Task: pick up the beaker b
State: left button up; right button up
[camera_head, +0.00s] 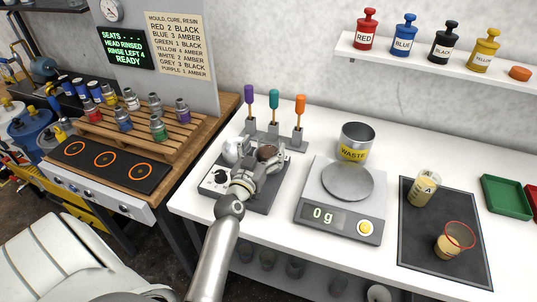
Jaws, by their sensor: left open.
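Two beakers with pale amber contents stand on the dark mat (418,248) at the right. The rear beaker (424,190) carries a letter that looks like A. The front beaker (447,246) has a red rim; its letter is not readable, so I cannot confirm that it is beaker b. My left gripper (270,164) is open over the grey mixing device (222,180), far to the left of both beakers. A brown round part (267,153) shows just behind its fingers; whether they touch cannot be told. My right gripper is not in view.
A scale (313,214) reading 0 g stands between my left gripper and the mat. A waste can (357,138) is behind it. Upright coloured-handled tools (273,100) stand behind the mixing device. A green tray (508,196) lies right of the mat.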

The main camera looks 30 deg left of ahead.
aim_at(272, 134)
pick_arm(q)
jog(key=shift+b+x, duration=0.5)
jog(key=shift+x, duration=1.9)
jog(key=shift+s+f, duration=0.1)
jog(key=shift+f, duration=0.1)
jog(key=c, duration=1.6)
jog(key=shift+c, duration=0.9)
jog(key=shift+r, duration=0.15)
